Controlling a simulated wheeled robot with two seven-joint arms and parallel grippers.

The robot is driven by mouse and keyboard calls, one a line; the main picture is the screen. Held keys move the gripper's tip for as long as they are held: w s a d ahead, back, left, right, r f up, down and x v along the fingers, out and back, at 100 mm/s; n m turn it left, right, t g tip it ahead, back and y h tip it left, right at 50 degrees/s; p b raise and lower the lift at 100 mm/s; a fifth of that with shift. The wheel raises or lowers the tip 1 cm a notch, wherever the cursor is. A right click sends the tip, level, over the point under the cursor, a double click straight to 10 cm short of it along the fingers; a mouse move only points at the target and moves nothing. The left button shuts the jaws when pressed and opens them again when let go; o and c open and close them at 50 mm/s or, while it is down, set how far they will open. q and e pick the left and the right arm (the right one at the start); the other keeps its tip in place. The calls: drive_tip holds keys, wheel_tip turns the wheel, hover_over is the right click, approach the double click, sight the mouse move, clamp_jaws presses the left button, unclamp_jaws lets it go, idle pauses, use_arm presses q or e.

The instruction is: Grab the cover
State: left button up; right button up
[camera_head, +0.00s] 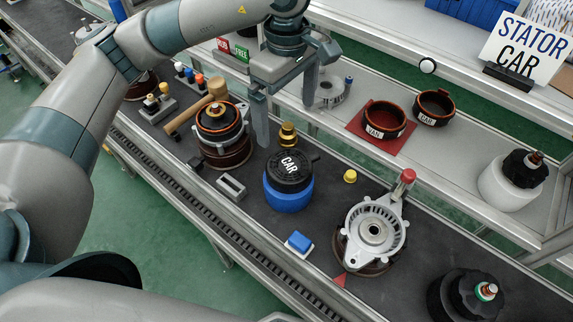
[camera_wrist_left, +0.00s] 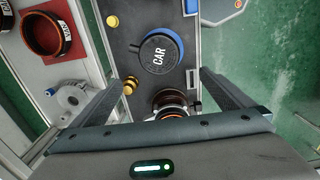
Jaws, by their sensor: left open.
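My left gripper (camera_head: 285,124) is open and empty, with its two fingers pointing down above the bench. A round black cap marked CAR (camera_head: 289,170) sits on a blue round base (camera_head: 288,194), in front of and below the fingers. In the left wrist view the black cap (camera_wrist_left: 160,50) lies ahead, between the lines of the open fingers (camera_wrist_left: 167,77), apart from them. A silver slotted housing (camera_head: 373,231) sits on a dark base to the right. I cannot tell which piece is the cover. My right gripper is not in view.
A copper-wound part (camera_head: 219,122) stands left of the fingers, with a wooden mallet (camera_head: 195,112) behind it. A brass piece (camera_head: 288,135) stands close to the fingers. Stator rings VAN (camera_head: 384,120) and CAR (camera_head: 434,107) sit on the shelf. A blue block (camera_head: 299,241) lies in front.

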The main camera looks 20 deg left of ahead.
use_arm(q)
drive_tip(key=p, duration=0.5)
hover_over(290, 165)
drive_tip(key=f, duration=1.1)
drive_tip(key=shift+a, duration=0.4)
drive_tip(key=shift+f, duration=0.55)
drive_tip(key=shift+s+d+f+p, duration=0.1)
drive_tip(key=shift+d+f+p, duration=0.1)
drive_tip(key=shift+f+p, duration=0.45)
wheel_tip(290, 165, down, 3)
drive_tip(key=shift+d+r+p, duration=0.1)
drive_tip(key=shift+d+p, duration=0.05)
drive_tip(key=shift+p, duration=0.65)
drive_tip(key=shift+f, duration=0.6)
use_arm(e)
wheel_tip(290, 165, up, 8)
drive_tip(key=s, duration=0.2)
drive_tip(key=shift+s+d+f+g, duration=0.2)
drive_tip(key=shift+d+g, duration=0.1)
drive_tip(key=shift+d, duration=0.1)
